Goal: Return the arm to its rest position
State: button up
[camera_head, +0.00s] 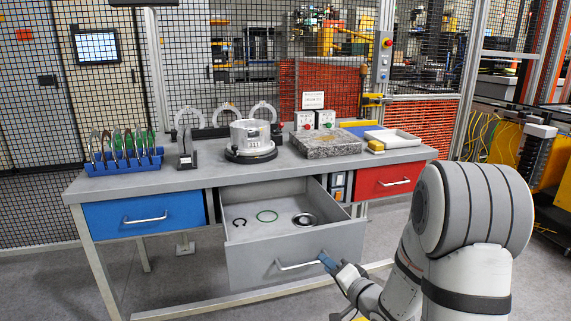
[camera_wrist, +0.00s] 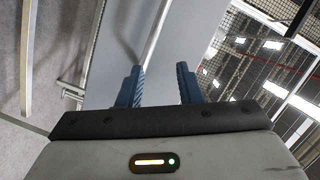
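My gripper (camera_head: 328,262) is at the right end of the silver handle (camera_head: 300,265) of the grey middle drawer (camera_head: 260,262), which is pulled out. In the wrist view, the two blue fingers of my gripper (camera_wrist: 160,76) stand apart with a gap between them. A silver bar (camera_wrist: 155,38), which looks like the handle, runs down to the left fingertip. I cannot tell whether the handle lies between the fingers or touches one. My arm reaches in from the lower right of the head view.
A blue drawer (camera_head: 145,217) and a red drawer (camera_head: 394,181) are shut. The bench top (camera_head: 190,176) carries several parts. Floor shows left of the bench.

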jog(key=s+d+r+n+g+h+p, duration=0.2)
jog(key=s+d+r+h+p, duration=0.15)
jog(key=r, duration=0.35)
jog(key=s+d+r+n+g+h+p, duration=0.1)
jog(key=s+d+r+g+h+p, duration=0.25)
jog(key=r+h+p, duration=0.2)
jog(key=s+a+r+n+g+p, duration=0.2)
jog(key=s+r, duration=0.3)
jog(key=s, duration=0.5)
jog(key=s+a+r+n+g+y+p, duration=0.1)
jog(key=s+r+g+p, duration=0.3)
jog(key=s, duration=0.6)
jog(key=shift+a+r+n, duration=0.5)
jog(key=shift+a+r, duration=0.05)
jog(key=shift+s+g, duration=0.15)
jog(key=shift+g, duration=0.1)
